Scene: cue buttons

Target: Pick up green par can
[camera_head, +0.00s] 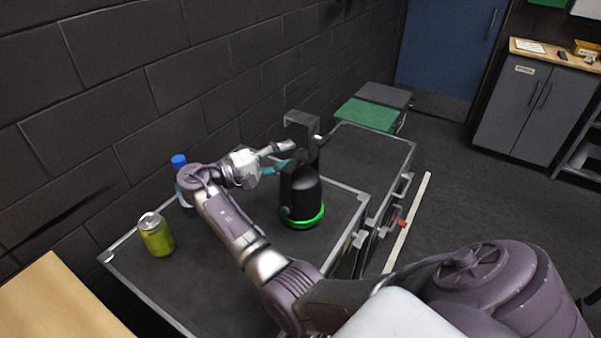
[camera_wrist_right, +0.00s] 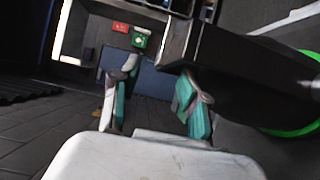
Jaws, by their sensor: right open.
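The green par can (camera_head: 300,193) is a black stage light standing on a dark case top, with a glowing green ring at its base and a bracket rising above it. My right gripper (camera_head: 284,156) is open beside the upper part of the par can, on its left. In the right wrist view, the two teal-padded fingers of the right gripper (camera_wrist_right: 157,80) are apart. A dark bar of the par can (camera_wrist_right: 245,65) lies beside the right-hand finger; whether it touches cannot be told. The green ring shows at the right edge. My left gripper is not in view.
A yellow-green can (camera_head: 156,236) and a blue-capped bottle (camera_head: 179,162), partly behind my arm, stand on the case (camera_head: 190,285). A brick wall (camera_head: 130,85) runs behind. Another case top (camera_head: 365,155) lies beyond, with a green lid (camera_head: 365,114) farther back.

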